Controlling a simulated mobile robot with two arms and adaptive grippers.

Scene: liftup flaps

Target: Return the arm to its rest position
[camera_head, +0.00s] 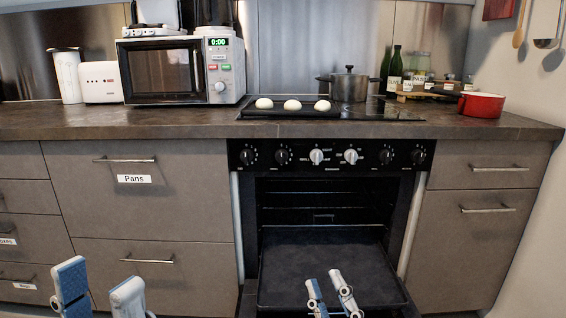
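My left gripper (99,281) is at the bottom left, in front of the lower drawers. Its two blue-and-white fingers stand apart with nothing between them. My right gripper (324,279) is at the bottom centre, in front of or over the lowered oven door (285,275). Its fingers are apart and no object shows between them. The oven (320,196) stands open, its dark interior and racks visible. The lower parts of both grippers are cut off by the picture's bottom edge.
Drawers (140,205) flank the oven on the left and a cabinet (465,245) on the right. The countertop (120,120) holds a microwave (160,72), a pot (349,87), a red pan (482,104) and bottles.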

